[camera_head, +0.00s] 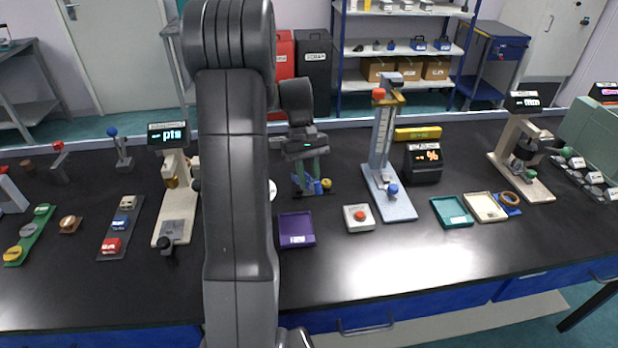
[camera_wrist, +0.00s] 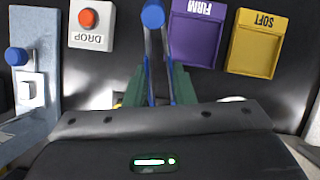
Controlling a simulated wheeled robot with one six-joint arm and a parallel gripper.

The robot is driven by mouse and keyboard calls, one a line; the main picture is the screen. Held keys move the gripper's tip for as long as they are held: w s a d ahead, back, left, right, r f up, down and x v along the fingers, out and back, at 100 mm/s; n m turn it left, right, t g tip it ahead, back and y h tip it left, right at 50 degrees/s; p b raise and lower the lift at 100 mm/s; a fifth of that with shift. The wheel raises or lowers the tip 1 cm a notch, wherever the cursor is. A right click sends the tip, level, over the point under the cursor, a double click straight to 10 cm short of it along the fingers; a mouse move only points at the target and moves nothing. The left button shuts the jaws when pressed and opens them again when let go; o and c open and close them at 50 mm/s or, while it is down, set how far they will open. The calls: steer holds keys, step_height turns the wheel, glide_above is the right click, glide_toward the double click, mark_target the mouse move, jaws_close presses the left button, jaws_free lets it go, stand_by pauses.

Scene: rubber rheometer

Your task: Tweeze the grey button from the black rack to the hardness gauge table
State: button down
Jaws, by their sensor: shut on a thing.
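My gripper (camera_head: 308,188) is shut on a pair of blue-and-grey tweezers above the bench behind the purple tray. In the wrist view the green fingers of my gripper (camera_wrist: 157,88) clasp the two tweezer legs (camera_wrist: 149,65), with a round blue end at the top edge. I cannot make out any button held by the tweezers. The hardness gauge with the "pts" display (camera_head: 168,134) stands left of my arm on a pale base (camera_head: 175,217). I cannot pick out the grey button.
A purple FIRM tray (camera_head: 296,230), also in the wrist view (camera_wrist: 197,30), is beside a yellow SOFT tray (camera_wrist: 257,43). The DROP button box (camera_head: 358,217) and a tall blue-grey stand (camera_head: 386,150) are to the right. My arm hides part of the bench.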

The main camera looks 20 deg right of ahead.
step_height(320, 180, up, 10)
steer(key=p, duration=0.7)
steer(key=shift+f, duration=0.15)
steer(key=shift+s+f, duration=0.1)
